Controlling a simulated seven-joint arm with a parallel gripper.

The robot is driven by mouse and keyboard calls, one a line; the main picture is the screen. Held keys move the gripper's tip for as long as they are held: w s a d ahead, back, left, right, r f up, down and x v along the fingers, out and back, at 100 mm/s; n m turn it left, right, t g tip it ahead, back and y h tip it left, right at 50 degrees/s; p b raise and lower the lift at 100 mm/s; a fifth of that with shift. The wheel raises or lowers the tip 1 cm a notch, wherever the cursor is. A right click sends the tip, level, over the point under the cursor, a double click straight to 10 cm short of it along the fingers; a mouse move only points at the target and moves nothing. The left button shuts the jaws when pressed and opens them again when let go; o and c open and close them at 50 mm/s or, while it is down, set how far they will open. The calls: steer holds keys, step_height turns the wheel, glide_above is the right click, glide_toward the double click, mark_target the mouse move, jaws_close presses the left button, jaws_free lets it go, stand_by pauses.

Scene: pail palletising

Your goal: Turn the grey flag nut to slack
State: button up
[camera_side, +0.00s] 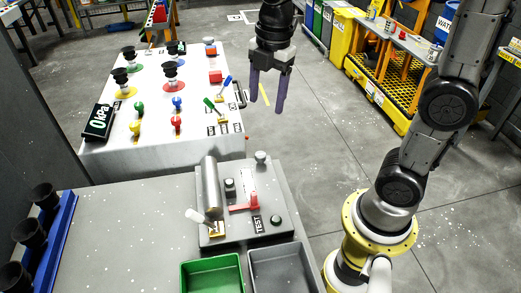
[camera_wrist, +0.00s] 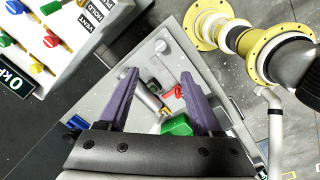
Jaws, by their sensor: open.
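My gripper (camera_side: 266,106) has two purple fingers spread apart and empty, pointing down, high above the floor beyond the grey test fixture (camera_side: 282,192). In the wrist view my gripper (camera_wrist: 159,73) is open, with the fixture below and between its fingers. A small grey knob (camera_side: 261,157) stands at the fixture's far edge; it also shows in the wrist view (camera_wrist: 160,46). I cannot tell whether it is the flag nut. The fixture also carries a grey cylinder (camera_side: 211,186), a red lever (camera_side: 244,207) and a white-tipped handle (camera_side: 197,216). My gripper touches none of these.
A white panel (camera_side: 115,160) with coloured knobs, levers and black suction cups stands at the back left. A green bin (camera_side: 212,262) and a grey bin (camera_side: 282,249) sit before the fixture. A blue rack (camera_side: 60,232) holds black cups at left. Air around the gripper is clear.

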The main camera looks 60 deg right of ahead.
mark_target(261, 154)
steer(key=shift+g, duration=0.5)
steer(key=f, duration=0.5)
steer(key=w+f, duration=0.1)
steer(key=f, duration=1)
steer(key=shift+w+f, duration=0.25)
steer(key=shift+f, duration=0.1)
jaws_close()
